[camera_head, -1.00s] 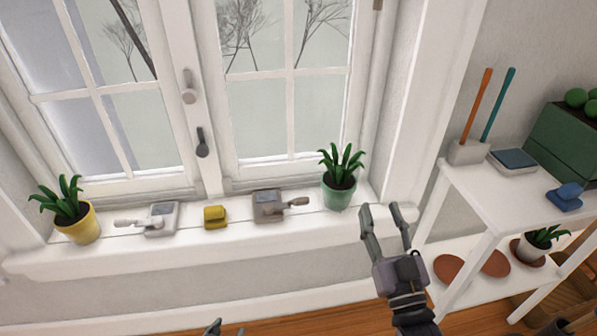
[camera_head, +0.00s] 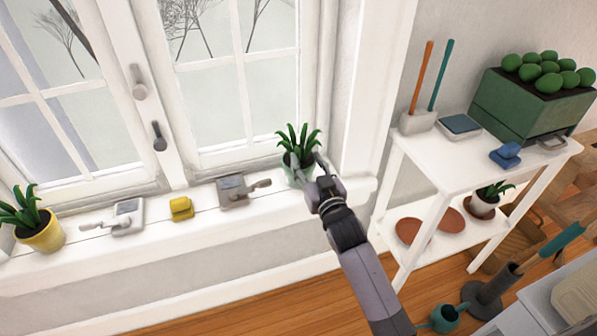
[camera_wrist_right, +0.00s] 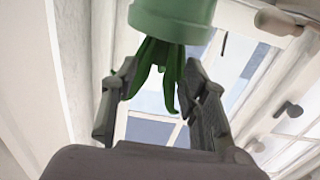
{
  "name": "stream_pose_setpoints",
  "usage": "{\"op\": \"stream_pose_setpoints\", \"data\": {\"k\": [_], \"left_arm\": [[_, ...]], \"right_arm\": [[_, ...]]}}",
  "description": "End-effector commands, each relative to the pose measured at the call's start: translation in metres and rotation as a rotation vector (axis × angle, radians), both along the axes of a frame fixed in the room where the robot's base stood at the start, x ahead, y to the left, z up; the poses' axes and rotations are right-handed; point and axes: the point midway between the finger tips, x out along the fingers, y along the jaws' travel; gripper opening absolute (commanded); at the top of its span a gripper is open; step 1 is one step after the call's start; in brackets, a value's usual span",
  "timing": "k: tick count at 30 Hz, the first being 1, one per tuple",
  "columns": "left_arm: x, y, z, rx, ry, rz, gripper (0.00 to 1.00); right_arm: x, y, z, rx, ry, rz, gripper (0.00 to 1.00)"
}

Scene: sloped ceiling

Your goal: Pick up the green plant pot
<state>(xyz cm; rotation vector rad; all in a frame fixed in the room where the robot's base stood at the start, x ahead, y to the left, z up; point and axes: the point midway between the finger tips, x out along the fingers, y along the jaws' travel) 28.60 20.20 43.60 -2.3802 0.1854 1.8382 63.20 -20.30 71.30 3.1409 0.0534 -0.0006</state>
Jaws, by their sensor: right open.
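The green plant pot (camera_head: 293,176) holds a leafy plant and stands upright at the right end of the white windowsill. My right gripper (camera_head: 304,166) is open at the pot, with a finger to either side of it in the head view; its palm hides part of the pot. In the right wrist view, which appears upside down, the green pot (camera_wrist_right: 172,18) is at the top, with its leaves hanging between the open fingers (camera_wrist_right: 160,95). I cannot tell whether the fingers touch the pot. My left gripper is not in view.
On the sill (camera_head: 80,262) stand a grey tool (camera_head: 236,191), a yellow block (camera_head: 181,208), a white tool (camera_head: 128,216) and a yellow pot (camera_head: 42,234). A white shelf (camera_head: 450,165) with a green planter (camera_head: 525,105) stands to the right. The window frame is close behind.

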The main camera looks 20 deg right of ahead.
Motion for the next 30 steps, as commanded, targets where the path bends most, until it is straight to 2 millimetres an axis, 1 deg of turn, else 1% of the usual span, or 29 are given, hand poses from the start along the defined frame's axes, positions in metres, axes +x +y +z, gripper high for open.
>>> {"op": "stream_pose_setpoints", "data": {"k": [1,7,15,17,20,26,30], "left_arm": [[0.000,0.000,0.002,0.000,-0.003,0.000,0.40],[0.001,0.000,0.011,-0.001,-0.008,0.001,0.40],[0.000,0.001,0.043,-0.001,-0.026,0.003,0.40],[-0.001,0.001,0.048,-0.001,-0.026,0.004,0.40],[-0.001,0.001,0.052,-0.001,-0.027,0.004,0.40],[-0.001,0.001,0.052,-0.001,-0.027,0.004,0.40],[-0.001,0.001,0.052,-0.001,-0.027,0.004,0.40]], "right_arm": [[0.006,0.000,0.000,0.000,-0.001,0.000,0.41],[0.017,0.001,0.000,0.000,-0.001,0.000,0.41],[0.054,0.004,-0.002,-0.001,-0.001,0.000,0.41],[0.059,0.004,-0.001,-0.001,-0.001,0.000,0.41],[0.063,0.004,-0.001,0.000,0.000,0.000,0.41],[0.063,0.004,-0.001,0.000,0.000,0.000,0.40],[0.063,0.004,-0.001,0.000,0.000,0.000,0.31]]}}
